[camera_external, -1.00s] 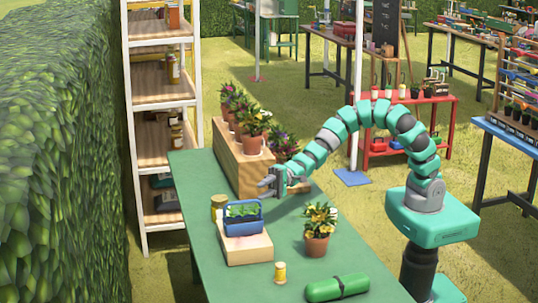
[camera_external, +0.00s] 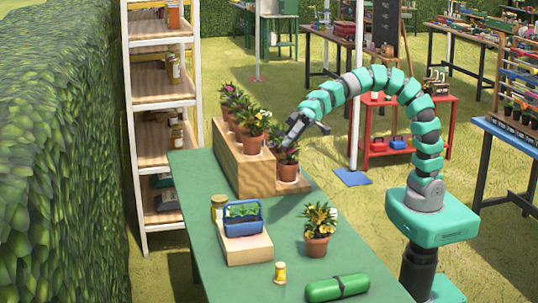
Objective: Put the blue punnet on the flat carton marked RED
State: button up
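The blue punnet (camera_external: 243,227), with green plants inside and a raised handle, sits upright on a flat tan carton (camera_external: 247,252) on the green table. No marking on the carton can be read from here. My gripper (camera_external: 303,137) is up and to the right of the punnet, apart from it, near the potted flowers at the wooden stand's right end. It looks open, with its fingers spread and nothing between them.
A stepped wooden stand (camera_external: 240,165) with several potted flowers is at the table's back. A yellow-flowered pot (camera_external: 317,240) stands right of the carton. A jar (camera_external: 217,208), a small yellow bottle (camera_external: 280,272) and a green cylinder (camera_external: 338,288) are also on the table (camera_external: 195,185).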

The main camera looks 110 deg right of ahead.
jog(key=s+d+r+t+h, duration=0.1)
jog(key=s+d+r+h, duration=0.1)
jog(key=s+r, duration=0.3)
jog(key=s+d+r+n+t+h, duration=0.1)
jog(key=s+r+h, duration=0.4)
jog(key=r, duration=0.7)
jog(key=s+d+r+t+h, duration=0.3)
jog(key=s+d+r+h, duration=0.1)
jog(key=r, duration=0.5)
jog(key=shift+s+d+n, duration=0.3)
jog(key=shift+s+d, duration=0.15)
jog(key=shift+s, duration=0.5)
